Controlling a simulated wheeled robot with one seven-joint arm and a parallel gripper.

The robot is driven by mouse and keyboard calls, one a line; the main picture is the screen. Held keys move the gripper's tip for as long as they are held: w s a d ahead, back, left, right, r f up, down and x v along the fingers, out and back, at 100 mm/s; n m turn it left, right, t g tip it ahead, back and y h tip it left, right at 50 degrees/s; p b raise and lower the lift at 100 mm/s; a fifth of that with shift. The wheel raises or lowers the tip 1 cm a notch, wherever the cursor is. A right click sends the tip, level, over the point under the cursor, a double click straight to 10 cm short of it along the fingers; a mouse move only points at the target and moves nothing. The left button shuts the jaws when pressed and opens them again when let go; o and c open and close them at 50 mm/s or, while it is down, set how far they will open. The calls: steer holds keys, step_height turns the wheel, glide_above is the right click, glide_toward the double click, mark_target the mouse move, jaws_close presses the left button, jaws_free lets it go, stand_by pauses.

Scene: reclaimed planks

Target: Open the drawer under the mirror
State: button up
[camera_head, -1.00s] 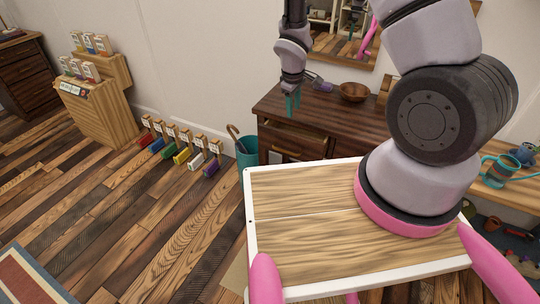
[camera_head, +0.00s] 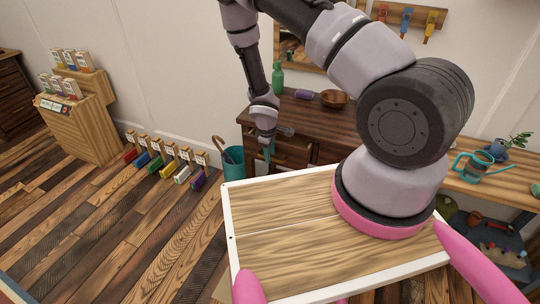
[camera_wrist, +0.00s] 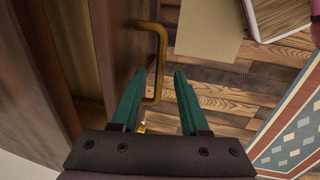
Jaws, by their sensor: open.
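The dark wooden dresser (camera_head: 322,132) stands against the wall under the mirror (camera_head: 290,55). In the wrist view the drawer front (camera_wrist: 118,45) is a dark panel with a brass bar handle (camera_wrist: 161,55). Lighter wood shows behind the panel, so the drawer seems to stand a little out; how far is unclear. My gripper (camera_wrist: 160,74) is open, its two green fingers on either side of the handle's lower part. I cannot tell whether they touch it. In the head view my gripper (camera_head: 268,152) is at the dresser's front left, partly covering the drawer.
A wooden bowl (camera_head: 334,99) and a green bottle (camera_head: 277,78) stand on the dresser. A teal bin (camera_head: 231,163) stands on the floor to its left. My white-edged deck is in front. A side table (camera_head: 470,185) is at the right.

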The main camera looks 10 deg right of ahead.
steer(key=shift+w+f, duration=0.1)
steer(key=shift+f, duration=0.25)
jaws_close()
stand_by(1.2)
